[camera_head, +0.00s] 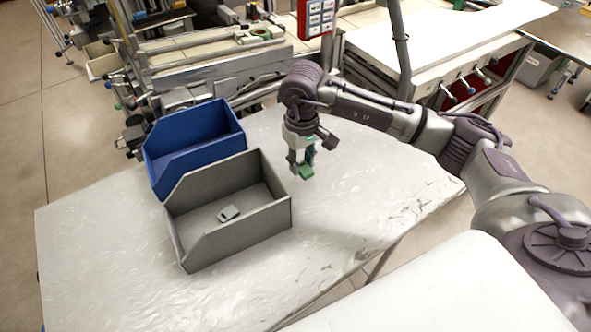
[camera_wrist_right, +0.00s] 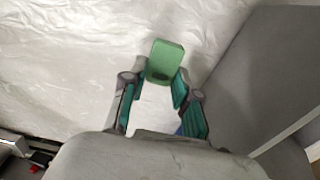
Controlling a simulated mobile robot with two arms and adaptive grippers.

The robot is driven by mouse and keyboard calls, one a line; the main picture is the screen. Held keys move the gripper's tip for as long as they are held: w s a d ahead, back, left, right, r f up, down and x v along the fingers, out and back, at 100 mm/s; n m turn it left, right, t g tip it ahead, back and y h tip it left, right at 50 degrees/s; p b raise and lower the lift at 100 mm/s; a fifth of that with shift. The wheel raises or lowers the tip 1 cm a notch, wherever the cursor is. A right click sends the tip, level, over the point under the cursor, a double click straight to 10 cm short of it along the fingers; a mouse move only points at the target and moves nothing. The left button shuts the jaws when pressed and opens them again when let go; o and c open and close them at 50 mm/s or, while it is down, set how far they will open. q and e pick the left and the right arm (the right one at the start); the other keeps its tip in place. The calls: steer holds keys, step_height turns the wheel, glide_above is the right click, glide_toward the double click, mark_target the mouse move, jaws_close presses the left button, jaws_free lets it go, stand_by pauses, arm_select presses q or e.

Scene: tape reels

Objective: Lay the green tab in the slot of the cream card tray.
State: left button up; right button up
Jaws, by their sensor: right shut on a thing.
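My right gripper (camera_head: 301,164) is above the table, to the right of the grey bin, pointing down. It is shut on the green tab (camera_head: 307,172). In the right wrist view the green tab (camera_wrist_right: 166,58) sticks out beyond the fingertips of my right gripper (camera_wrist_right: 162,82), with white table surface behind it. I cannot make out a cream card tray with a slot in either view. My left gripper is not in view.
An open grey bin (camera_head: 188,252) stands on the white table (camera_head: 110,270), with a small grey piece (camera_head: 229,213) inside. A blue bin (camera_head: 168,178) stands behind it. The grey bin's wall also fills the right of the wrist view (camera_wrist_right: 255,80). The table's right part is clear.

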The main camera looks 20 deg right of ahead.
mark_target(300, 165)
steer(key=shift+f, duration=0.35)
step_height(300, 165, down, 3)
steer(key=shift+a+f+p, duration=0.1)
steer(key=shift+p, duration=0.25)
steer(key=shift+w+f, duration=0.1)
steer(key=shift+f, duration=0.1)
steer(key=o, duration=0.7)
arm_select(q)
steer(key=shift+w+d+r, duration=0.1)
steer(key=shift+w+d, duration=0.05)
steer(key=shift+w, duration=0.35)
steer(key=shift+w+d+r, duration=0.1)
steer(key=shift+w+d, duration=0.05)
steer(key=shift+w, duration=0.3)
arm_select(e)
steer(key=shift+o, duration=0.2)
steer(key=shift+r, duration=0.1)
